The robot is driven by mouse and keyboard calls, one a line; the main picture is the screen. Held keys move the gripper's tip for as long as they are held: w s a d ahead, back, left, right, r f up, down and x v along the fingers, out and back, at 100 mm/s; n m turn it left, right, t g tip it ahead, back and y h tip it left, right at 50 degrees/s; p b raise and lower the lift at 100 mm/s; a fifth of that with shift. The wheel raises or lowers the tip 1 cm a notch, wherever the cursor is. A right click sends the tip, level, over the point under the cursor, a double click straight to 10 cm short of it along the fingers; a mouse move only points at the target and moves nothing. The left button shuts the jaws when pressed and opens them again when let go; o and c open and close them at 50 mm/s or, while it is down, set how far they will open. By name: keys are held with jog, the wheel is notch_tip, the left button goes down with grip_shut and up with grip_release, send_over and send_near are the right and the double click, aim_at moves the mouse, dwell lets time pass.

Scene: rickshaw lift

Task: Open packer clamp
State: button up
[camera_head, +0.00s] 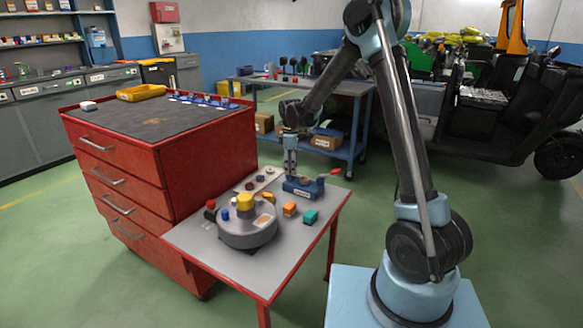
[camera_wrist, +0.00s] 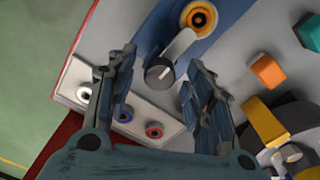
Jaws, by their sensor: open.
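A small blue fixture, which looks like the packer clamp (camera_head: 302,187), sits on the grey side table, with a red-tipped handle at its right end. My gripper (camera_head: 290,176) points down over the fixture's left part. In the wrist view my gripper (camera_wrist: 160,78) is open and empty. The black knob appears between the two fingers; whether they touch it cannot be told.
A grey round unit with a yellow top (camera_head: 246,232) stands left of the fixture. Orange (camera_head: 290,209) and teal (camera_head: 310,217) blocks lie in front. A pale strip with coloured rings (camera_wrist: 120,112) lies beside it. A red drawer cabinet (camera_head: 205,160) adjoins the table.

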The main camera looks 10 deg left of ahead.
jog(key=c, duration=1.1)
jog(key=shift+m, duration=0.4)
jog(key=m, duration=0.3)
jog(key=shift+m, duration=0.3)
jog(key=m, duration=0.4)
jog(key=shift+m, duration=0.3)
jog(key=m, duration=0.4)
jog(key=shift+a, duration=0.1)
jog(key=shift+m, duration=2.5)
